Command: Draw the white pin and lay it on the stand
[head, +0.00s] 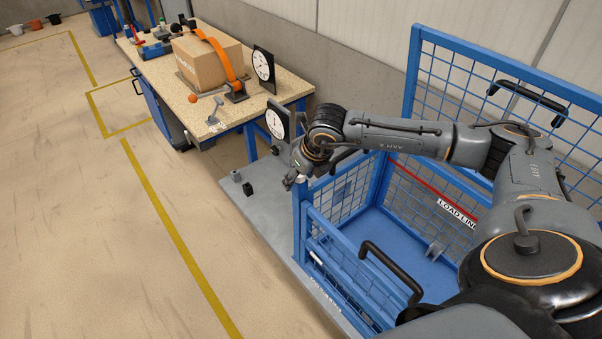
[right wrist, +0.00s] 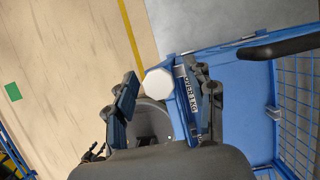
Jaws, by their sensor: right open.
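The white pin (right wrist: 158,84) shows in the right wrist view as a pale, many-sided head at the blue cage's corner post. My right gripper (right wrist: 156,92) is open, with one finger on each side of the pin head; I cannot tell whether they touch it. In the head view my right gripper (head: 294,179) is at the top of the cage's near corner post, and the pin is small and partly hidden there. My left gripper is out of view.
The blue mesh cage (head: 318,222) has a black handle (head: 392,270) on its near panel.

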